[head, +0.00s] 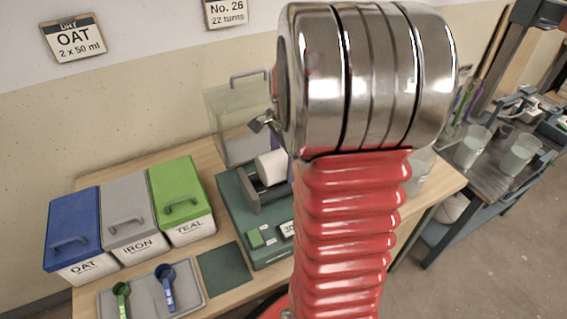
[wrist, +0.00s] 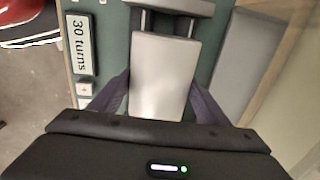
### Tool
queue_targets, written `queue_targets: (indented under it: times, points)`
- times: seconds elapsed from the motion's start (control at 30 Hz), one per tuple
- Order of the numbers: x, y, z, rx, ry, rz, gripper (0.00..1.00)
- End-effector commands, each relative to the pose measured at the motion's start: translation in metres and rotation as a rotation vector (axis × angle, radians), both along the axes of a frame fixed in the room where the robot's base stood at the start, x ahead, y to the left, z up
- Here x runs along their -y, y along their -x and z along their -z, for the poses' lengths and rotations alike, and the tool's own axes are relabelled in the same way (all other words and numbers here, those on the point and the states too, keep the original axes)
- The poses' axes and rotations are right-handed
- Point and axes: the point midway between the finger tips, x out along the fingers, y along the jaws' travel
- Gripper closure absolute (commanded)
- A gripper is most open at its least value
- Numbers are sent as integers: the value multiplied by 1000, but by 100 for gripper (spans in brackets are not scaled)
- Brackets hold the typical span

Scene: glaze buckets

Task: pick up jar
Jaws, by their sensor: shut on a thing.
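The jar is a plain white cylinder (wrist: 163,72) lying on its side, seen between the two purple-grey fingers of my gripper (wrist: 160,92) in the wrist view. The fingers press on its two sides. In the head view the jar (head: 271,167) shows at the green roller machine (head: 238,212), partly hidden by my red arm. Grey bars of the machine (wrist: 178,7) show at the jar's far end. I cannot tell whether the jar still touches the rollers. Most of my gripper is hidden behind my arm in the head view.
Blue (head: 72,226), grey (head: 126,212) and green (head: 176,192) lidded bins stand at the left. A tray (head: 193,296) with two scoops lies in front, beside a dark mat (head: 224,270). A clear box (head: 228,108) stands behind the machine. A side bench (head: 490,165) holds cups.

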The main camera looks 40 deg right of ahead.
Motion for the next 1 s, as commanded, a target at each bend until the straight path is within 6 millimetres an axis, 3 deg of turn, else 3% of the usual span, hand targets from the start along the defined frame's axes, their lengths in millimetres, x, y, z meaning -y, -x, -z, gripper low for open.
queue_targets:
  times: [0.6, 1.0]
  points:
    - [1, -1, -84, 5, 5, 0, 66]
    - [0, -1, -93, 4, 3, 0, 66]
